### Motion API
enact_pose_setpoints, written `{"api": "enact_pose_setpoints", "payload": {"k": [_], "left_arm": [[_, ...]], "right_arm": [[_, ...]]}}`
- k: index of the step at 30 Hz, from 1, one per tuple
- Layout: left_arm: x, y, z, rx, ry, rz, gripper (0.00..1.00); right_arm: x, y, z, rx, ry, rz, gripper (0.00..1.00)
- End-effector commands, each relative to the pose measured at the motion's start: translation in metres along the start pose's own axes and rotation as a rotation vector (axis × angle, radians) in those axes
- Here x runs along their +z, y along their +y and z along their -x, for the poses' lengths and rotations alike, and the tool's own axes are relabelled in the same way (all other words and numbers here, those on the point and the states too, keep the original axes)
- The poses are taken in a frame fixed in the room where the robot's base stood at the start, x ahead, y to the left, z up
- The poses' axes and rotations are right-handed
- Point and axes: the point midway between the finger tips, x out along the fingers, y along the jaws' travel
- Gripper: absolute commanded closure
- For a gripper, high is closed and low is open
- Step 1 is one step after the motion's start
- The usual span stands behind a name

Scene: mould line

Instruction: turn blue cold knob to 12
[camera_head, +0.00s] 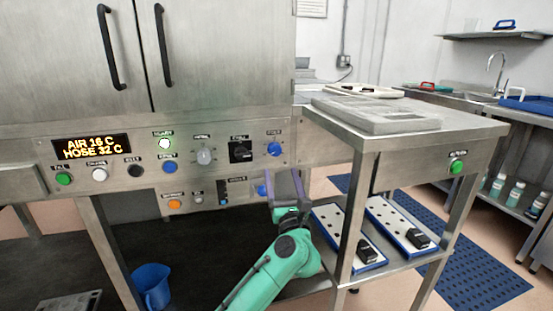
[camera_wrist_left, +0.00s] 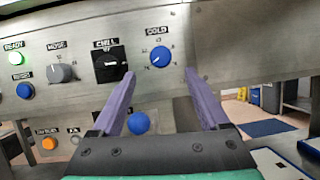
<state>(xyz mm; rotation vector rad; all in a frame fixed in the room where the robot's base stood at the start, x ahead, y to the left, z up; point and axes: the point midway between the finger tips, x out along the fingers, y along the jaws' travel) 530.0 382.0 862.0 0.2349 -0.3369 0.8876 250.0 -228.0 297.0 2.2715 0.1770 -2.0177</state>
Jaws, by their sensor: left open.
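The blue cold knob (camera_head: 274,149) is on the right part of the steel control panel, right of the black chill switch (camera_head: 240,151). It also shows in the left wrist view, under the COLD label, as a blue dial (camera_wrist_left: 160,57) with a pale pointer mark toward its lower left. Small numbers ring it, too small to read surely. My left gripper (camera_head: 284,178) is in front of and below the knob. In the left wrist view its two purple fingers (camera_wrist_left: 159,74) are apart and empty, with the knob between and beyond their tips. My right gripper is not seen.
A second blue round control (camera_wrist_left: 139,123) sits lower, close to the left finger. The grey mode knob (camera_head: 204,155) is further left. The display (camera_head: 91,147) reads AIR 16 C, HOSE 32 C. A steel side table (camera_head: 470,128) stands to the right, with trays on its lower shelf.

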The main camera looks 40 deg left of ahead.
Motion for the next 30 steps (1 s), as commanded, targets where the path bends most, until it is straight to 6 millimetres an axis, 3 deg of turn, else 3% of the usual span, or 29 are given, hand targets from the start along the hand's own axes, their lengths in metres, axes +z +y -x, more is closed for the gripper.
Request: {"api": "enact_pose_setpoints", "payload": {"k": [3, 9, 19, 20, 24, 26, 30], "left_arm": [[0.002, 0.001, -0.034, 0.003, -0.004, -0.004, 0.22], [0.0, 0.0, -0.074, 0.0, -0.003, -0.004, 0.22], [-0.001, 0.0, -0.083, -0.001, 0.0, -0.004, 0.22], [-0.001, 0.0, -0.083, -0.001, 0.0, -0.004, 0.26], [-0.001, 0.0, -0.083, -0.001, -0.001, -0.004, 0.79], [-0.001, 0.0, -0.083, -0.001, 0.0, -0.004, 1.0], [-0.001, 0.0, -0.083, -0.002, 0.0, -0.006, 1.0]], "right_arm": [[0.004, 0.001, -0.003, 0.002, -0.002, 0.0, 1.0], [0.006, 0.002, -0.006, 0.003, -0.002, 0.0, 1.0], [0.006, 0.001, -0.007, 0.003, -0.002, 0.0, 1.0], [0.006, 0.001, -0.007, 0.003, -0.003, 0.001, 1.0], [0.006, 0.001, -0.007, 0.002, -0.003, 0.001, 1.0], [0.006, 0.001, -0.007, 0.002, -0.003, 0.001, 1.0], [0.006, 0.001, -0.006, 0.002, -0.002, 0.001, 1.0]]}}
